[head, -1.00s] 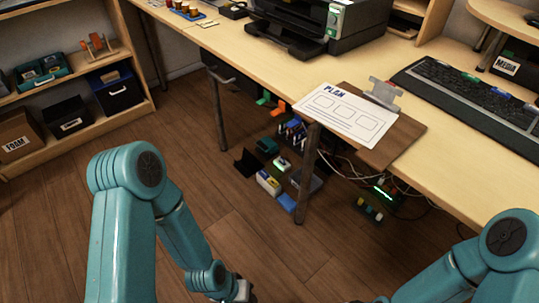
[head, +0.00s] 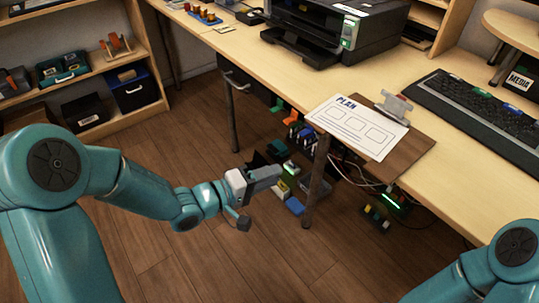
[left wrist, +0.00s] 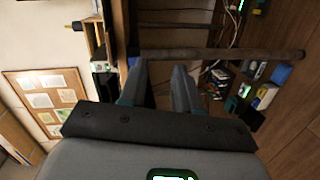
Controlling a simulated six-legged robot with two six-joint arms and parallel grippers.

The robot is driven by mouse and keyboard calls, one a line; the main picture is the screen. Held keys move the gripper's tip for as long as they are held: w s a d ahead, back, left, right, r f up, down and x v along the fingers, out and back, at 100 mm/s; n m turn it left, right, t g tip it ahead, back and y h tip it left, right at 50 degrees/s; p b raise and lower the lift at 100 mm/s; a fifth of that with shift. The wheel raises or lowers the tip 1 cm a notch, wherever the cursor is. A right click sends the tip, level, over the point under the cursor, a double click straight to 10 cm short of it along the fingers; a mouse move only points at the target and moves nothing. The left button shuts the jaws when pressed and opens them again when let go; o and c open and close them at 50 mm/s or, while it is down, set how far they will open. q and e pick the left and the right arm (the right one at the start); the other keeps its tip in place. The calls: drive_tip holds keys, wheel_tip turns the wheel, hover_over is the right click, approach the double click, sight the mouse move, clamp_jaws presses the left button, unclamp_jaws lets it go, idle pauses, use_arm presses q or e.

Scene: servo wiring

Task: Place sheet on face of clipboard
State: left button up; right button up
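The white sheet (head: 352,127), headed PLAN with several outlined boxes, lies skewed over the brown clipboard (head: 408,155). Its left part reaches past the board toward the table's front edge. The grey clip (head: 394,106) is at the sheet's far edge; I cannot tell whether it grips the paper. My left gripper (head: 272,173) is in front of the table, left of and lower than the sheet, touching nothing. In the left wrist view its two fingers (left wrist: 160,80) stand apart with nothing between them. My right arm shows at the lower right, but its gripper is out of frame.
The table (head: 465,200) also holds a black keyboard (head: 480,110) at right and a printer (head: 335,30) at the back. A table leg (head: 317,180) and boxes and cables below are close to my left gripper. Shelves stand at left; the floor between is clear.

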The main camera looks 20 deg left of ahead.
use_arm(q)
wheel_tip(320, 180, up, 8)
drive_tip(key=s+h, duration=0.1)
drive_tip(key=h, duration=0.2)
drive_tip(key=shift+s+d+f, duration=0.15)
drive_tip(key=shift+s+d, duration=0.25)
drive_tip(key=b, duration=0.4)
approach(352, 136)
drive_tip(key=x, duration=0.4)
drive_tip(key=shift+w+f, duration=0.15)
drive_tip(key=shift+w, duration=0.2)
drive_tip(key=shift+w+d, duration=0.5)
clamp_jaws()
